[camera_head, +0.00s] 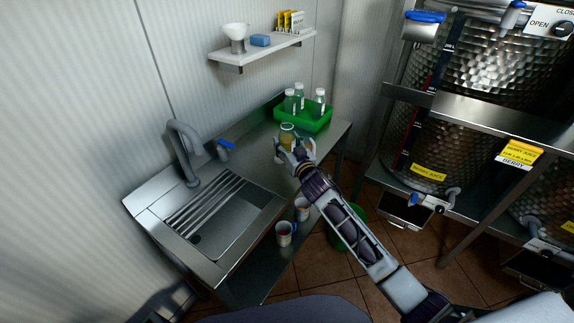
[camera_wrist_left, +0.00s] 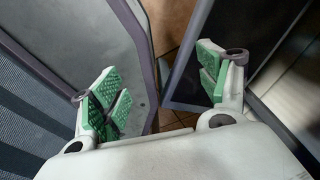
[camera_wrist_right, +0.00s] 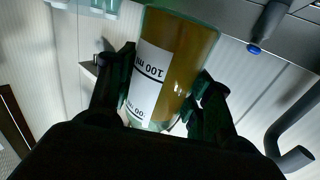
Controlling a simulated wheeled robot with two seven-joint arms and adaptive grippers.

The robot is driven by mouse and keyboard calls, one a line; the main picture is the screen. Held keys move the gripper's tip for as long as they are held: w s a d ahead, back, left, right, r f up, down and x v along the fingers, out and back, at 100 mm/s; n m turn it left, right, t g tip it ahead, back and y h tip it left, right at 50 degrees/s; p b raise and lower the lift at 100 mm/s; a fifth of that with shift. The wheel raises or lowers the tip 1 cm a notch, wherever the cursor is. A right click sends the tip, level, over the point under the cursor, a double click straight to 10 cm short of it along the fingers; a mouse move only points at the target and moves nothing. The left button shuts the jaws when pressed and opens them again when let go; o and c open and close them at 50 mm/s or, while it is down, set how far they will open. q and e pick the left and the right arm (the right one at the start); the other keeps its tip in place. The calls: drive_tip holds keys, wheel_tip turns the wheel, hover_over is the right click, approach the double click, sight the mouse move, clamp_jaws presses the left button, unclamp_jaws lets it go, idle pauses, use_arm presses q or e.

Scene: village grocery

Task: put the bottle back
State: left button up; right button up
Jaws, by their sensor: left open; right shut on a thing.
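My right gripper (camera_head: 294,152) is shut on a bottle (camera_head: 287,134) over the steel counter. In the right wrist view, the held bottle (camera_wrist_right: 172,62) contains amber liquid and has a white label with black markings, between the dark fingers of the gripper (camera_wrist_right: 164,92). A green tray (camera_head: 316,125) stands at the counter's far end, just beyond the held bottle. Several clear bottles with white labels (camera_head: 319,100) stand upright in it. My left gripper (camera_wrist_left: 160,90) is open and empty, with green pads apart; it is not visible in the head view.
A steel sink (camera_head: 215,225) with a grey faucet (camera_head: 186,152) is left of my right arm. A wall shelf (camera_head: 275,48) holds a white funnel-like cup and a blue block. Cups (camera_head: 285,234) and a green bin (camera_head: 347,236) are below. Large steel tanks (camera_head: 440,135) stand at right.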

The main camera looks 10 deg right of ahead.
wheel_tip(320, 180, down, 4)
drive_tip(key=shift+r, duration=0.1)
drive_tip(key=shift+f, duration=0.3)
use_arm(q)
drive_tip(key=shift+w+a+f, duration=0.15)
drive_tip(key=shift+a+f, duration=0.1)
drive_tip(key=shift+a, duration=0.1)
use_arm(e)
drive_tip(key=shift+f+b, duration=0.5)
drive_tip(key=shift+f, duration=1.35)
use_arm(q)
drive_tip(key=shift+w+a+f, duration=0.1)
drive_tip(key=shift+a+f, duration=0.2)
drive_tip(key=shift+a, duration=0.45)
